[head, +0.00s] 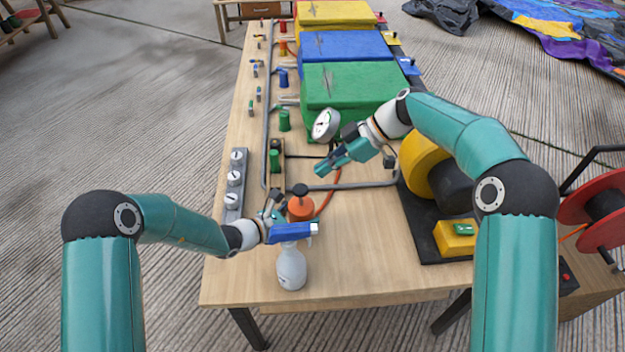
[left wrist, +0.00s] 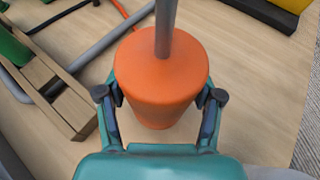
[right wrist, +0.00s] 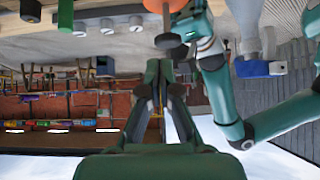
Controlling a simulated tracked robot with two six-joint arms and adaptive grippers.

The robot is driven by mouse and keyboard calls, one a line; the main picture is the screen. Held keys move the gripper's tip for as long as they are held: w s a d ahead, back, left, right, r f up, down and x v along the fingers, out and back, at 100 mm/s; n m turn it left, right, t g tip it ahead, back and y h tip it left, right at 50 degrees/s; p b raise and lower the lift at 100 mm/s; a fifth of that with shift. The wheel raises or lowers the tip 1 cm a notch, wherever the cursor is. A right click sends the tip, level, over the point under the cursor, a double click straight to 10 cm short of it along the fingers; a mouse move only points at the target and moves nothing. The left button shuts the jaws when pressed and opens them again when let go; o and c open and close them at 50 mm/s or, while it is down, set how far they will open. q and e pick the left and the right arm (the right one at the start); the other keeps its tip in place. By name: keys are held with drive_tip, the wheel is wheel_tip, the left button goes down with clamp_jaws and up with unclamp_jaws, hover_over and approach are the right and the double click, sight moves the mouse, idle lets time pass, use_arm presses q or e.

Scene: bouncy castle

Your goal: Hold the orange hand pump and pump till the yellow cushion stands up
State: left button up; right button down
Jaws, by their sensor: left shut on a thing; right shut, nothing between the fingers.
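The orange hand pump (head: 301,210) stands on the wooden table with its black knob (head: 300,190) on top. My left gripper (head: 277,212) is shut on the pump's body; in the left wrist view the fingers hug the orange body (left wrist: 160,80) from both sides, below a grey rod (left wrist: 165,30). My right gripper (head: 325,168) is shut and empty, above and to the right of the knob, apart from it. The knob (right wrist: 167,41) also shows in the right wrist view, beyond the fingertips. The yellow cushion (head: 335,12) is at the table's far end, partly cut off.
A white spray bottle with a blue head (head: 291,265) stands just in front of the pump. A pressure gauge (head: 326,124) is near my right gripper. Blue (head: 345,46) and green cushions (head: 350,85) lie before the yellow one. A yellow-black machine (head: 422,165) stands at right.

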drive_tip(key=v, duration=0.6)
drive_tip(key=shift+a, duration=0.1)
idle(0.9)
use_arm(q)
drive_tip(key=o, duration=1.6)
drive_tip(key=shift+a, duration=0.1)
